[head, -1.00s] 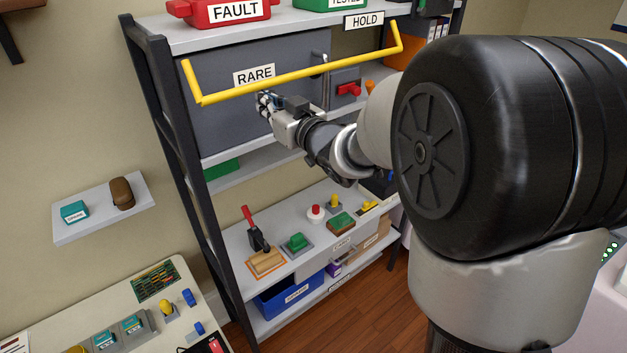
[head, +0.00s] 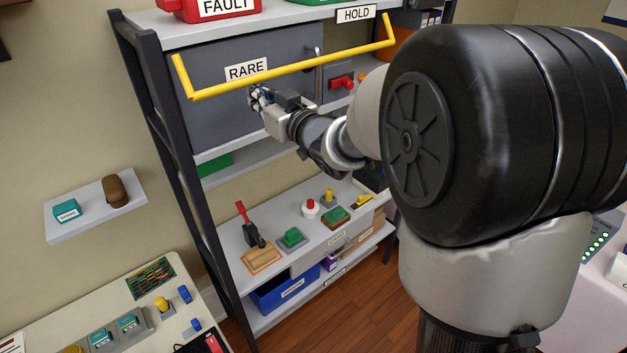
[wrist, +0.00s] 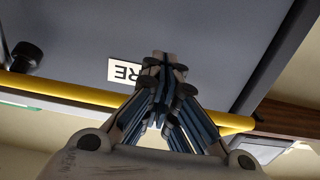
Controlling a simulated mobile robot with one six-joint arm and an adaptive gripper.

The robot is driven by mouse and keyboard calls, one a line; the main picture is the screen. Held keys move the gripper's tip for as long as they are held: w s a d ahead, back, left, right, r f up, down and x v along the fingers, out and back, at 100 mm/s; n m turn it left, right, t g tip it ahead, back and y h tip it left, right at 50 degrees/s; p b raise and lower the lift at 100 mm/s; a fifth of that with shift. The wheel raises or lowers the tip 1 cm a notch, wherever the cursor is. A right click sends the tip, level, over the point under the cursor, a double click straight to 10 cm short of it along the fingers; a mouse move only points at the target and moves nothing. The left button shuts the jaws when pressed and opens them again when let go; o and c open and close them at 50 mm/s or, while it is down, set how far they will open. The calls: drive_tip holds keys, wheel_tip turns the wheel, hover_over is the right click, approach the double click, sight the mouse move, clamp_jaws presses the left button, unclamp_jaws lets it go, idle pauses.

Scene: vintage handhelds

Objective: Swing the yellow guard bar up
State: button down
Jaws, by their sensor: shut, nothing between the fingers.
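The yellow guard bar (head: 290,70) runs across the front of the grey RARE cabinet (head: 205,115) in the head view, with a short bent arm at each end. In the wrist view the bar (wrist: 75,92) crosses behind my fingers. My gripper (head: 254,92) is shut and empty, with its fingertips just below the bar's left half, near the RARE label (head: 246,70). In the wrist view the closed fingertips (wrist: 163,62) point toward the grey door, past the bar. I cannot tell whether the fingers touch the bar.
A red switch (head: 342,82) sits right of the cabinet. A red FAULT bin (head: 210,8) and a HOLD sign (head: 355,13) are above. The lower shelf holds a red-handled lever (head: 246,222) and several buttons. A dark shelf post (head: 172,150) stands left of the cabinet.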

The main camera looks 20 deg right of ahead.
sight(256, 81)
drive_tip(key=shift+r, duration=0.1)
idle(0.4)
drive_tip(key=shift+s+d+r+p, duration=0.15)
drive_tip(key=shift+s+r+p, duration=0.2)
drive_tip(key=shift+r, duration=0.15)
drive_tip(key=shift+s+d+r+p, duration=0.1)
drive_tip(key=shift+s+r+p, duration=0.2)
drive_tip(key=shift+r, duration=0.2)
drive_tip(key=shift+s+d+r+p, duration=0.1)
drive_tip(key=shift+s+r+p, duration=0.1)
drive_tip(key=shift+r+p, duration=0.25)
drive_tip(key=shift+s+r, duration=0.25)
drive_tip(key=shift+s+d+r+p, duration=0.15)
drive_tip(key=shift+s+r+p, duration=0.25)
drive_tip(key=shift+r+p, duration=0.2)
